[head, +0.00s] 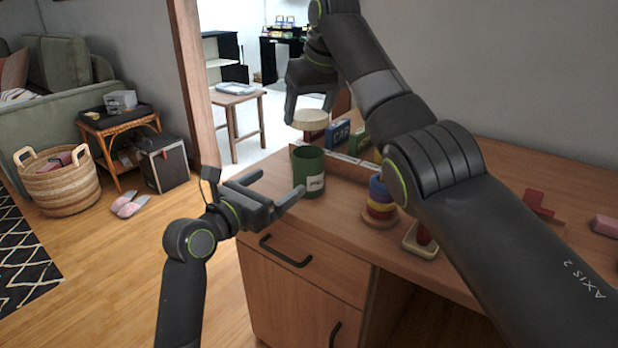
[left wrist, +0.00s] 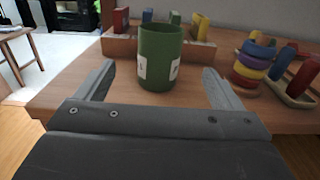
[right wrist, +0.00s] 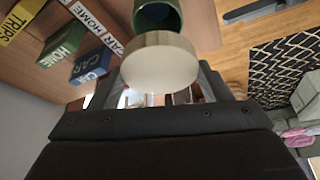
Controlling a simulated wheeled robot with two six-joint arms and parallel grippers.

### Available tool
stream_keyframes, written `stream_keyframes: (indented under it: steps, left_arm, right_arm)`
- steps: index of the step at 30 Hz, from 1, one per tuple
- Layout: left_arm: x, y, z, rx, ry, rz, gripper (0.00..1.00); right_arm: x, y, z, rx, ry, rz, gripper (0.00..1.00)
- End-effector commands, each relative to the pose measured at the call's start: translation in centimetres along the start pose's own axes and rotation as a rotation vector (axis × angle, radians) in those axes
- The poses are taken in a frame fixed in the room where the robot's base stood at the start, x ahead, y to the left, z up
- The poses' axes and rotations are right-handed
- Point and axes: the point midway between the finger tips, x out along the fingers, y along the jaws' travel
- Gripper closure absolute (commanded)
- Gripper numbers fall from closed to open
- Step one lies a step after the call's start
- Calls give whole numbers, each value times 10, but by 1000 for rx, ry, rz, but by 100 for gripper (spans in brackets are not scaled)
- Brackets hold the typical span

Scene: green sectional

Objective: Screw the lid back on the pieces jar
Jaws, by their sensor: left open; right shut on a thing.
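The pieces jar, a green open-topped cylinder with a white label (head: 308,172), stands upright near the left end of the wooden desk. It also shows in the left wrist view (left wrist: 160,58). My left gripper (head: 275,192) is open at the desk's front edge, its fingers pointing toward the jar with a gap before it. My right gripper (head: 306,115) is shut on the pale round lid (head: 311,119) and holds it level above the jar, apart from it. In the right wrist view the lid (right wrist: 160,65) covers part of the jar's rim (right wrist: 157,14).
Behind the jar is a wooden rack (left wrist: 118,44) with colored labelled boxes. A ring stacker (head: 380,203) and a peg toy (head: 420,240) stand to the jar's right. A red cross-shaped piece (head: 540,205) lies farther right. The desk's left edge is close to the jar.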

Motion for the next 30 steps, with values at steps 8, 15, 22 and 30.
stream_keyframes:
  steps: [8, 15, 22, 30]
  left_arm:
    - [35, 0, 0, -1, 1, -1, 12]
    - [72, 0, 1, -1, 0, -1, 12]
    - [102, 0, 0, -1, 0, 0, 12]
    - [117, 0, 0, 0, 1, 1, 12]
  right_arm:
    - [0, 0, 0, 0, 0, 0, 53]
    - [0, 0, 0, 0, 0, 0, 53]
    - [0, 0, 0, 0, 0, 0, 53]
    - [0, 0, 0, 0, 0, 0, 53]
